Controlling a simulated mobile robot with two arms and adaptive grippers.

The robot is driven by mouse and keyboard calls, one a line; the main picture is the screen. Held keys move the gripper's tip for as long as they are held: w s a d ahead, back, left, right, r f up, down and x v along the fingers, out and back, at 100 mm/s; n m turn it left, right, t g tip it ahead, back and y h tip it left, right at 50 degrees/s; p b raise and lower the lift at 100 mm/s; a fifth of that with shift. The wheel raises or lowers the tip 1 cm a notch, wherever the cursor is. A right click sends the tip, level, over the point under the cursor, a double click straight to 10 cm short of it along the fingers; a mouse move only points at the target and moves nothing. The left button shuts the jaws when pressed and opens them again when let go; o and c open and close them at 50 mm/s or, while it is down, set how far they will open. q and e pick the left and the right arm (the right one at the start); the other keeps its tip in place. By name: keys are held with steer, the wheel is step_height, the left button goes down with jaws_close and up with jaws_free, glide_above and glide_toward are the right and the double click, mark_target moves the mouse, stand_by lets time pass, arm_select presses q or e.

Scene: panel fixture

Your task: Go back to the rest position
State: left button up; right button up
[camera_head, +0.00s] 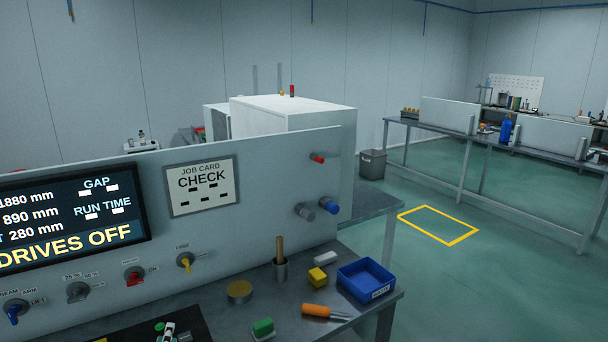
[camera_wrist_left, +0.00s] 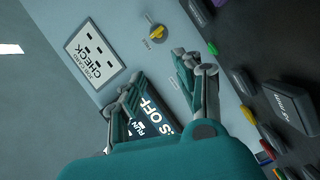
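My left gripper (camera_wrist_left: 157,78) shows large in the left wrist view, with a teal body and two grey fingers spread apart. Nothing is between the fingers, and they point towards the panel (camera_head: 280,180). In the head view only a small grey and white part of this gripper (camera_head: 170,331) seems to show at the bottom edge, over a black mat. My right gripper is in neither view.
The panel carries a screen reading DRIVES OFF (camera_head: 70,222), a job card (camera_head: 202,186) and several knobs. Open floor lies right.

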arm_select(q)
steer(key=s+d+f+m+g+h, duration=0.3)
steer(key=s+d+m, duration=0.3)
steer(key=s, duration=0.2)
steer(key=s+d+f+m+g+h, duration=0.3)
steer(key=s+d+m+g, duration=0.1)
steer(key=s+d+m, duration=0.25)
steer(key=s+m+g+y, duration=0.2)
steer(key=s+m+g, duration=0.45)
steer(key=s, duration=1.55)
step_height(320, 180, down, 28)
steer(key=s+g, duration=0.2)
steer(key=s+a+f, duration=0.1)
steer(key=s+f, duration=0.6)
steer(key=s, duration=0.1)
steer(key=s+a+f, duration=0.2)
steer(key=s+f, duration=0.5)
steer(key=s, duration=0.1)
steer(key=shift+a+f+g, duration=0.25)
steer(key=shift+a+g, duration=0.05)
steer(key=shift+g, duration=0.05)
